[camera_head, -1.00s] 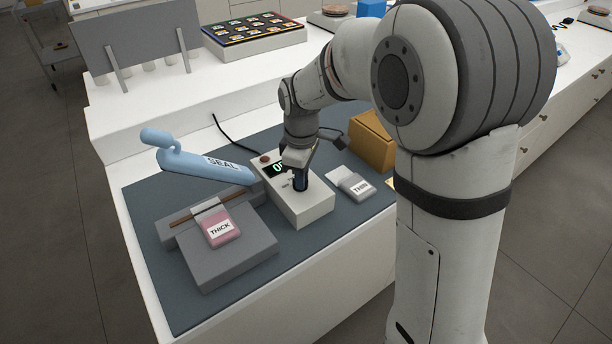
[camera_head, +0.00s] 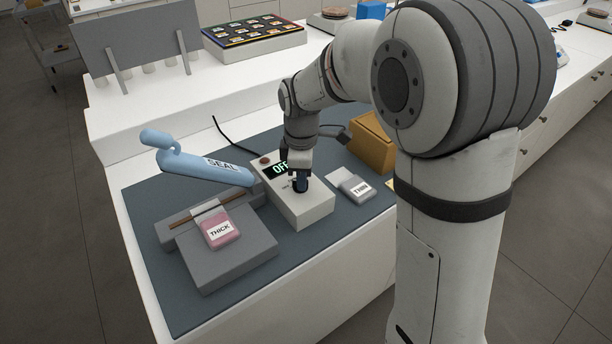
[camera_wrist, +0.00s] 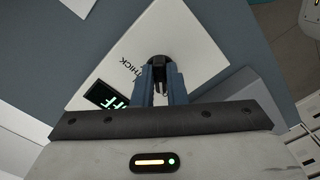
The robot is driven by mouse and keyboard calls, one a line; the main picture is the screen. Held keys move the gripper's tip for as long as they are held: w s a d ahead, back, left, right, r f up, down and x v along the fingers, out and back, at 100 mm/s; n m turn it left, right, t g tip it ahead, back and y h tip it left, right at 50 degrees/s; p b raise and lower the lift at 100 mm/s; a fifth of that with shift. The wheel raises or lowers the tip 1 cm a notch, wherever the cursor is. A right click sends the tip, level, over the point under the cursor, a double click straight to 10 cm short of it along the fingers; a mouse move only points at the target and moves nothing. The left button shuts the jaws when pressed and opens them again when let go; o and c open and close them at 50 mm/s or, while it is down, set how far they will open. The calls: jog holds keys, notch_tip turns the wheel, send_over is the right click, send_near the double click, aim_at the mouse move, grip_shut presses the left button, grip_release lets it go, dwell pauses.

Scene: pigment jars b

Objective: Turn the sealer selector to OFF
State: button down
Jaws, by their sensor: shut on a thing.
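The sealer's control box (camera_head: 308,212) is pale and stands on the dark mat, with a small display (camera_head: 278,171) on its top. The display's green letters read OFF, partly covered by my gripper in the head view; it also shows in the wrist view (camera_wrist: 106,95). My gripper (camera_wrist: 159,84) points down at the box and is shut on the black selector knob (camera_wrist: 159,62), with a blue finger on each side. The fingers hide much of the knob. The word THICK is printed on the box near the knob.
The sealer's blue SEAL lever (camera_head: 205,166) is raised to the left. A pink THICK pouch (camera_head: 221,228) lies on the grey sealer base (camera_head: 240,262). A grey THIN pouch (camera_head: 353,186) and a brown box (camera_head: 371,146) sit to the right. The mat's front left is clear.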

jog(key=c, duration=1.7)
grip_release()
jog(key=shift+w+d, duration=0.15)
jog(key=shift+d, duration=0.1)
jog(key=shift+o, duration=1.2)
jog(key=shift+a, duration=0.1)
notch_tip(320, 180, up, 8)
jog(key=shift+f, duration=0.25)
jog(key=shift+r, duration=0.2)
